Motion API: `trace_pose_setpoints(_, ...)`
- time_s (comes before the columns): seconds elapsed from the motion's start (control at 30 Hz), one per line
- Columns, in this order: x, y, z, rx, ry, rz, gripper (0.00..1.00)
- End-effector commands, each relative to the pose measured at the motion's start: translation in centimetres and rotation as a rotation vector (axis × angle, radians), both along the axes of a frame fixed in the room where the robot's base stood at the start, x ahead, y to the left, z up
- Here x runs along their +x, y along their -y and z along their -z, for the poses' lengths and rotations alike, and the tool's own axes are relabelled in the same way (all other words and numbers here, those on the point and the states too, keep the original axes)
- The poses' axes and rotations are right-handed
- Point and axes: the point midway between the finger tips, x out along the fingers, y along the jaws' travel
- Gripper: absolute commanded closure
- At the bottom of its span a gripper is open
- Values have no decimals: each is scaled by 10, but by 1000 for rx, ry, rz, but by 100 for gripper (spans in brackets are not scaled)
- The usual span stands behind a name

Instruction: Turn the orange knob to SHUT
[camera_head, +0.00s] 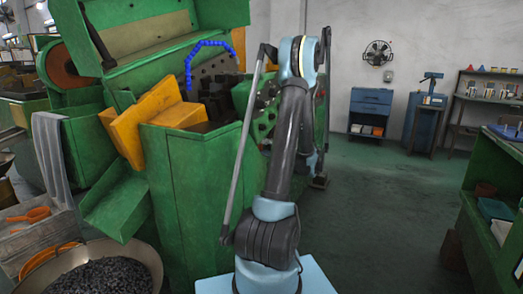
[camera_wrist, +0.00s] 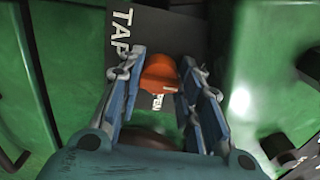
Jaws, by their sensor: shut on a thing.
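The orange knob (camera_wrist: 160,73) shows in the wrist view, in front of a dark plate (camera_wrist: 165,30) with the white letters "TAP" and part of a word ending in "PEN". My gripper (camera_wrist: 160,78) has one finger on each side of the knob and is shut on it. The word SHUT is not visible in either view. In the head view my arm reaches toward the green machine (camera_head: 200,185), and the arm and machine hide the knob and my fingertips.
Green machine panels surround the plate in the wrist view. A pan of dark pieces (camera_head: 95,275) stands at lower left in the head view. A green bench (camera_head: 490,215) stands at right. The floor (camera_head: 385,200) between is mostly clear.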

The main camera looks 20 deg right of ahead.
Motion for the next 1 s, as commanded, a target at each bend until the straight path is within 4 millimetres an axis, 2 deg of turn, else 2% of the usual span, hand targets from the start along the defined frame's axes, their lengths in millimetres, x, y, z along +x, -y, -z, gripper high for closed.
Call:
trace_pose_setpoints(0.33,-2,-1,3,-8,-4,-3,91)
trace_pose_setpoints(0.37,-2,-1,3,-8,-4,-3,65)
trace_pose_setpoints(0.43,-2,-1,3,-8,-4,-3,49)
trace_pose_setpoints(0.47,-1,-1,2,-7,-3,-3,47)
trace_pose_setpoints(0.83,-2,1,1,-4,-1,-1,47)
trace_pose_setpoints(1.0,-12,13,1,-4,-1,2,47)
